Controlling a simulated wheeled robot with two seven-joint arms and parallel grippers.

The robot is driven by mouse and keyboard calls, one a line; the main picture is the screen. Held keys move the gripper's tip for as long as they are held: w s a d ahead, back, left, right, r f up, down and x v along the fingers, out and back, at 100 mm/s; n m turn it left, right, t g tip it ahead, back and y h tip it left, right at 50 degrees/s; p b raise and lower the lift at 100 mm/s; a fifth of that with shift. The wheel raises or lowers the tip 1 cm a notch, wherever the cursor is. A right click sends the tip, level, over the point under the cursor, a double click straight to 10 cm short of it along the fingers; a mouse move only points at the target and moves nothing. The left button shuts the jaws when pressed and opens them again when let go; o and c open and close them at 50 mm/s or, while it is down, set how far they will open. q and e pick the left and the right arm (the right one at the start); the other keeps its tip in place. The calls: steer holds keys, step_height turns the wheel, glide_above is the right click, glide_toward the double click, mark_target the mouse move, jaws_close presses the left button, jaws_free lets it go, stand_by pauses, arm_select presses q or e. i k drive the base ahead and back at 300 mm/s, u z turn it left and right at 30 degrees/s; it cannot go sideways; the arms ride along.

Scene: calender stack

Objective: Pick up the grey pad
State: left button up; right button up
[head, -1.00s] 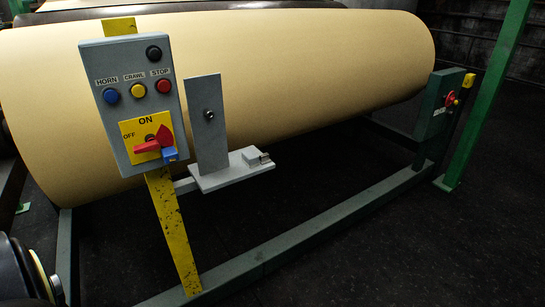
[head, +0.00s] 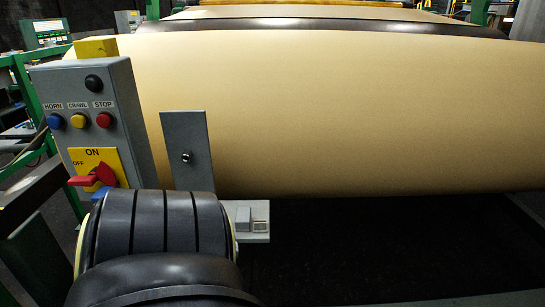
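A small grey block (head: 243,217), which looks like the grey pad, sits at the right end of a light grey shelf (head: 256,237). A small metal-topped piece (head: 260,226) is beside it on the right. My dark banded arm link fills the lower left and hides the rest of the shelf. Neither gripper shows, so I cannot see whether either is open or shut.
A grey control box (head: 125,125) with coloured buttons and a red rotary switch (head: 95,177) stands at the left. An upright grey plate (head: 188,140) rises behind my arm. A large tan roll (head: 350,110) spans the back. Dark floor shows at the lower right.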

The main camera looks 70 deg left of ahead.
mark_target(243, 220)
steer(key=u, duration=0.85)
steer(key=i, duration=1.05)
steer(key=u, duration=1.4)
steer(key=i, duration=0.25)
steer(key=u, duration=0.2)
